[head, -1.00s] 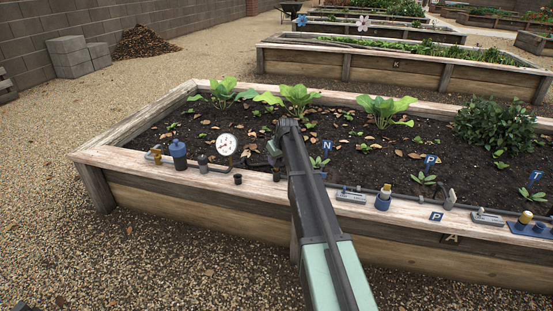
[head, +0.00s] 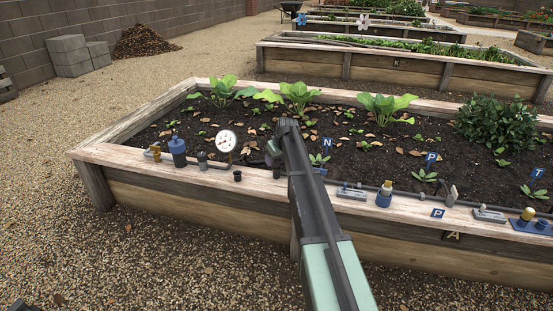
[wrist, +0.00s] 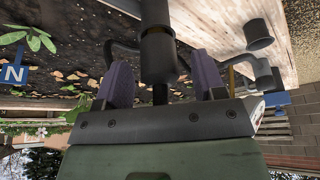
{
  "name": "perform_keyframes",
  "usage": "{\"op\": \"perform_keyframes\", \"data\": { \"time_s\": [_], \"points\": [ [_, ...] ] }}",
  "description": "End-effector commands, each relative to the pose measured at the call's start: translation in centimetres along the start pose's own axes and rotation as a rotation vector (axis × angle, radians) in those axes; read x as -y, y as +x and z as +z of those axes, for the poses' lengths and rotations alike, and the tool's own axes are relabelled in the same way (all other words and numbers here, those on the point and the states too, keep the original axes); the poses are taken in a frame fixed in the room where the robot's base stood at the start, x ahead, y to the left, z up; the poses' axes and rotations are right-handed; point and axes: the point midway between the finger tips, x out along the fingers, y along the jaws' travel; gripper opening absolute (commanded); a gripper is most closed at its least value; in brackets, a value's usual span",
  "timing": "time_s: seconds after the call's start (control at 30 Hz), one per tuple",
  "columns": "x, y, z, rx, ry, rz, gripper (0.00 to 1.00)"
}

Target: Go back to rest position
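My gripper (wrist: 158,80) shows in the wrist view with its two purple fingers apart. A dark grey cylindrical fitting (wrist: 158,55) stands in the gap between them, with no clear contact on either finger. In the head view my arm reaches over the front rim of the near raised bed (head: 150,156), and its own links mostly hide the gripper. The gripper is close to the rim, right of the white round gauge (head: 226,141). I see nothing held.
A blue-capped fitting (head: 177,152) stands left of the gauge. Valves on a grey pipe run along the rim to the right, near a blue N sign (head: 327,146). Leafy plants (head: 385,108) grow behind my arm. Gravel (head: 180,255) in front is clear.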

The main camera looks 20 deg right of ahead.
Motion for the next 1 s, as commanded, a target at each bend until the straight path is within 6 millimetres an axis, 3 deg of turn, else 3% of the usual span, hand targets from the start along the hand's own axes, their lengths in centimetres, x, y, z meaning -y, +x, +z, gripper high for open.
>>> {"op": "perform_keyframes", "data": {
  "time_s": [0.17,0.37,0.67,1.0],
  "points": [
    [0.0,0.0,0.0,0.0,0.0,0.0,0.65],
    [0.0,0.0,0.0,0.0,0.0,0.0,0.9],
    [0.0,-0.3,-0.1,0.0,0.0,0.0,0.9],
    [0.0,-3.2,-1.3,0.0,0.0,0.0,0.9]
  ]
}}
